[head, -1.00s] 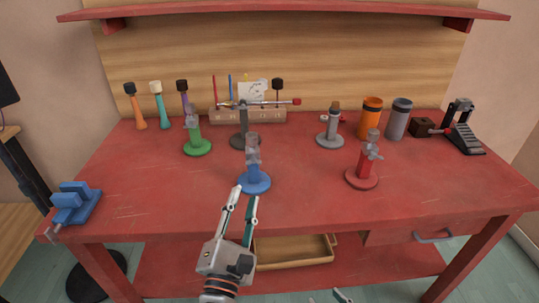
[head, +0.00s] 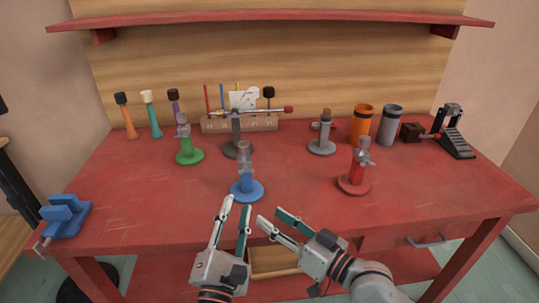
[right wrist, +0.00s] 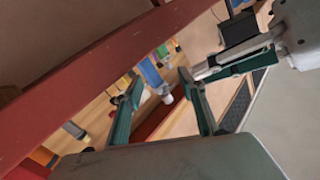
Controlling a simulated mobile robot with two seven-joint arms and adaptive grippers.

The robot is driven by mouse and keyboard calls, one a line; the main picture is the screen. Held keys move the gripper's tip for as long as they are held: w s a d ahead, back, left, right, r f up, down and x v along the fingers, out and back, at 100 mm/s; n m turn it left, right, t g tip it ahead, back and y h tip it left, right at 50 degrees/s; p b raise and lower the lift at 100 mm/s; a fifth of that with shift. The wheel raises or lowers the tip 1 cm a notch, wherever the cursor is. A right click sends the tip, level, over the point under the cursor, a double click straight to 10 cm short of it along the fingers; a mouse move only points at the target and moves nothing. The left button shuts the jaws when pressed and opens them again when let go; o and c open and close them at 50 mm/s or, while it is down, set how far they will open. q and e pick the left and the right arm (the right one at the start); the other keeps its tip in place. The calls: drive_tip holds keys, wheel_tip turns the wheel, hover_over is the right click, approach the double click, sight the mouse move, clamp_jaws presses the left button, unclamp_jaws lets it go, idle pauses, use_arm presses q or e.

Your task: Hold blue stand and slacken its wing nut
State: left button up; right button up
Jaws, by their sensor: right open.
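The blue stand (head: 247,191) stands upright near the front middle of the red table in the head view. A translucent grey fitting (head: 245,153) sits on its post; I cannot make out the wing nut clearly. My right gripper (head: 271,216) is open and empty at the table's front edge, right of my left gripper and apart from the stand. In the right wrist view its fingers (right wrist: 160,78) are spread, with a blue part between them that I cannot identify surely.
A green stand (head: 189,156) is behind left, a red stand (head: 354,184) to the right. Grey stands (head: 321,147) are farther back. A blue vise (head: 65,216) is at the left front corner. The tabletop (head: 300,185) between the blue and red stands is clear.

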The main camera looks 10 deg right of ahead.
sight(249, 149)
drive_tip(key=shift+n+g+y, duration=0.4)
drive_tip(key=shift+n+y, duration=0.3)
drive_tip(key=shift+n, duration=0.2)
drive_tip(key=w+r, duration=0.2)
drive_tip(key=w, duration=0.1)
drive_tip(key=w+d, duration=0.1)
drive_tip(key=w, duration=0.1)
drive_tip(key=shift+d+r, duration=0.1)
drive_tip(key=shift+r, duration=0.3)
drive_tip(key=w+r+n+g, duration=0.1)
drive_tip(key=w+r, duration=0.1)
drive_tip(key=r, duration=0.1)
drive_tip(key=w+a+r+n+g+y, duration=0.1)
drive_tip(key=w+r+n, duration=0.1)
drive_tip(key=r, duration=0.1)
drive_tip(key=w+r+n+y, duration=0.1)
drive_tip(key=w+r+n, duration=0.1)
drive_tip(key=shift+a+r+g, duration=0.35)
drive_tip(key=shift+r+g, duration=0.05)
drive_tip(key=shift+w+a+r, duration=0.1)
drive_tip(key=shift+w+a, duration=0.1)
drive_tip(key=x, duration=0.7)
drive_tip(key=shift+a, duration=0.15)
clamp_jaws()
